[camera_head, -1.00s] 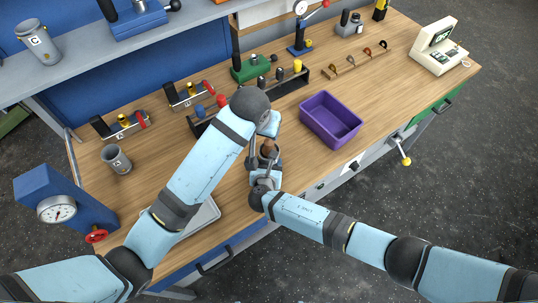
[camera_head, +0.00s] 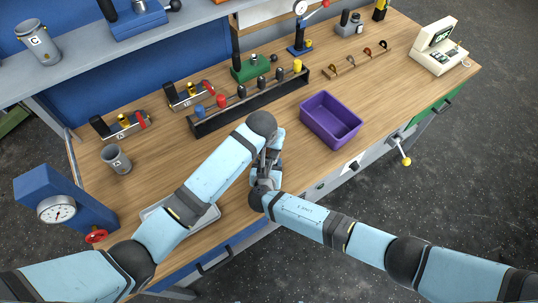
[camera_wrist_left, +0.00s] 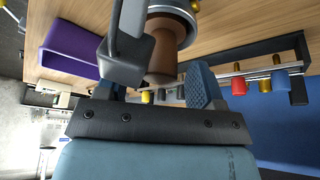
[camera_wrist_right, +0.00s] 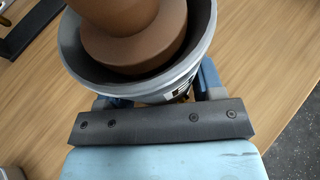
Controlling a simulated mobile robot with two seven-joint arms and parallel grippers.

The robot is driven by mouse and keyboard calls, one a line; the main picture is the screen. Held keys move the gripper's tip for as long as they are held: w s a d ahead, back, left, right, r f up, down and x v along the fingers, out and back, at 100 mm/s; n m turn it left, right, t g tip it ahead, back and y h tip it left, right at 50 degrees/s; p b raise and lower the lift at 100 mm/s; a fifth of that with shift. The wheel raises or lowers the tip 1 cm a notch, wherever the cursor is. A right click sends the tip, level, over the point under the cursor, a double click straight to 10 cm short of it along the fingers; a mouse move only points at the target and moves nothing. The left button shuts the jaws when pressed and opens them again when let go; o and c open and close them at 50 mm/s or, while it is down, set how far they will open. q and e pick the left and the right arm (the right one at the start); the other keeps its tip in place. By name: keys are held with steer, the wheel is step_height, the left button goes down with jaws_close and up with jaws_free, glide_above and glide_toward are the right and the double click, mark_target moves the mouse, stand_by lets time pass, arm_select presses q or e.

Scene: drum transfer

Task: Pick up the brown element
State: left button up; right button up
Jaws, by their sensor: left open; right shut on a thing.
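The brown element (camera_wrist_right: 132,40) is a stepped brown piece sitting inside a grey cup (camera_wrist_right: 192,78) in the right wrist view. My right gripper (camera_head: 262,178) is shut on the cup and holds it near the bench's front edge. My left gripper (camera_head: 268,158) is open, right at the brown element. In the left wrist view the brown element (camera_wrist_left: 165,58) shows beyond and partly between the fingers, with one finger overlapping its side; I cannot tell whether they touch. In the head view the left gripper hides the brown element and most of the cup.
A purple bin (camera_head: 316,123) stands to the right on the wooden bench. A black rack (camera_head: 236,113) with coloured knobs lies behind the grippers. A pale tray (camera_head: 208,218) is under my left arm. Another grey cup (camera_head: 116,160) and a blue gauge stand (camera_head: 40,187) are at the left.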

arm_select(q)
jaws_close()
steer(key=shift+r, duration=0.15)
arm_select(e)
steer(key=o, duration=1.3)
steer(key=shift+c, duration=0.2)
arm_select(q)
step_height(320, 180, up, 18)
